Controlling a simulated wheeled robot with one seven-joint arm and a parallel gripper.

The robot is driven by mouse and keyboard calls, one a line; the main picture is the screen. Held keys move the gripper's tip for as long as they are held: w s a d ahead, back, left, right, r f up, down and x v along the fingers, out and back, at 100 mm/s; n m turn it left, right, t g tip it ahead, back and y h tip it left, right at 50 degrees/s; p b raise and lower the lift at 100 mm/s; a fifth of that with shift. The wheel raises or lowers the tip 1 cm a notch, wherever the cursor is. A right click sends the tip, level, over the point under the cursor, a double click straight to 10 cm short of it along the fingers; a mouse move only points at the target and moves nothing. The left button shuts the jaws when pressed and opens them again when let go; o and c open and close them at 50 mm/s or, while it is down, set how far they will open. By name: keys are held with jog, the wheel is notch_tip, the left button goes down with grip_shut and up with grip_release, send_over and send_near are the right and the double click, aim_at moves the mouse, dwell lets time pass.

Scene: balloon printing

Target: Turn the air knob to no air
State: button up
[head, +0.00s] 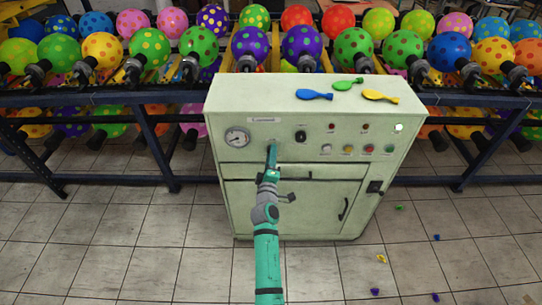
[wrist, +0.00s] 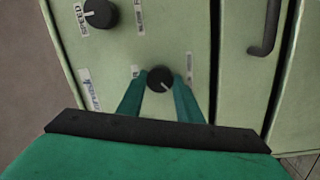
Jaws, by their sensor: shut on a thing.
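The pale green machine (head: 240,190) stands in front of me with a control panel on its front. In the wrist view, my gripper (wrist: 160,92) has a finger on each side of a round black knob, the air knob (wrist: 159,78), and is shut on it. Its white pointer line slants toward the lower right there. In the head view, my gripper (head: 271,150) reaches the panel below the gauge's right side and hides most of this knob. A second black knob (head: 301,136) is to its right, and also shows in the wrist view (wrist: 101,13).
A round gauge (head: 237,138) is left of my gripper. Buttons (head: 367,149) and lamps line the panel's right. Flat balloons (head: 314,95) lie on top. A drawer handle (wrist: 266,30) is beside my gripper. Racks of dotted balloons (head: 250,43) stand behind.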

jog(key=shift+f+n, duration=0.15)
jog(key=shift+n, duration=0.45)
jog(key=o, duration=1)
jog(key=shift+o, duration=0.2)
jog(key=shift+s, duration=0.1)
jog(key=s, duration=1)
jog(key=shift+s+a+f, duration=0.2)
jog(key=shift+s+a, duration=0.15)
